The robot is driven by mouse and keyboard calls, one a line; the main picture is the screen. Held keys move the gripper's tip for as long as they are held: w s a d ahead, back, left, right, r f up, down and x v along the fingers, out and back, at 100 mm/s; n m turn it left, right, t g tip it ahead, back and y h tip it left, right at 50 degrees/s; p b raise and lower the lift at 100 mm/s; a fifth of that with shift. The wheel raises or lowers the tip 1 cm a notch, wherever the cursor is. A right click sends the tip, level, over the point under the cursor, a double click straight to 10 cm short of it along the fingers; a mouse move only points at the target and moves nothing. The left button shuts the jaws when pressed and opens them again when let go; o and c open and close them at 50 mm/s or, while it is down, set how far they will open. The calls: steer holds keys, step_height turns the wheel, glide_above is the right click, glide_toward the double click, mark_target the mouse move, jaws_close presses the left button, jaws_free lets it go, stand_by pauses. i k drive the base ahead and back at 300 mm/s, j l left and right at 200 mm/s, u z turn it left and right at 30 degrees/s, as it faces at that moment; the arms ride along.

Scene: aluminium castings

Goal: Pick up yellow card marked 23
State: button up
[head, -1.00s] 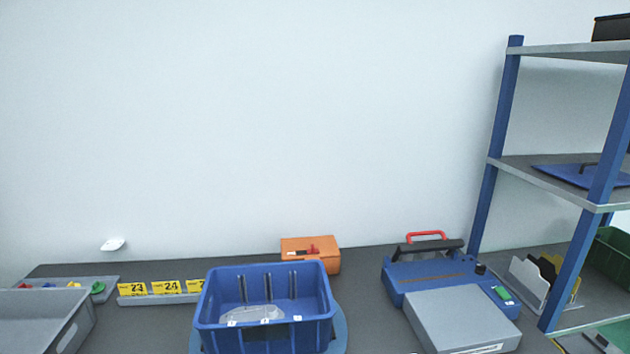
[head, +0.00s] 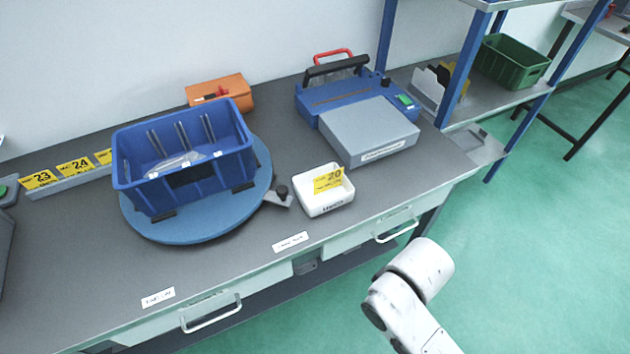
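The yellow card marked 23 (head: 38,179) stands in a grey strip holder (head: 85,180) at the left back of the workbench. The yellow card marked 24 (head: 75,167) is beside it, and a further yellow card (head: 104,156) is partly hidden by the blue bin. Part of my arm shows at the lower right, over the floor in front of the bench, well apart from the card. My gripper is not in view.
A blue bin (head: 185,185) sits on a blue turntable (head: 262,165). A white box (head: 325,203) with a yellow card marked 20, an orange case (head: 222,92) and a blue machine (head: 318,98) stand right. Bare bench (head: 75,270) lies before the card holder.

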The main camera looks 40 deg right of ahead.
mark_target(46, 177)
steer(key=i+j+z, duration=0.1)
steer(key=j+z, duration=0.2)
steer(key=z, duration=0.2)
steer(key=j+z, duration=0.3)
steer(key=z, duration=0.2)
steer(key=j+z, duration=0.1)
steer(key=j, duration=0.35)
steer(key=k+j+z, duration=0.1)
steer(key=j, duration=0.35)
steer(key=j+z, duration=0.1)
steer(key=j, duration=0.35)
steer(key=k+j+z, duration=0.1)
steer(key=j, duration=0.3)
steer(key=k+j+z, duration=0.15)
steer(key=j, duration=0.3)
steer(key=k+j, duration=0.1)
steer(key=j, duration=0.3)
steer(key=k+j, duration=0.1)
steer(key=j, duration=0.35)
steer(key=k+j, duration=0.1)
steer(key=j, duration=0.3)
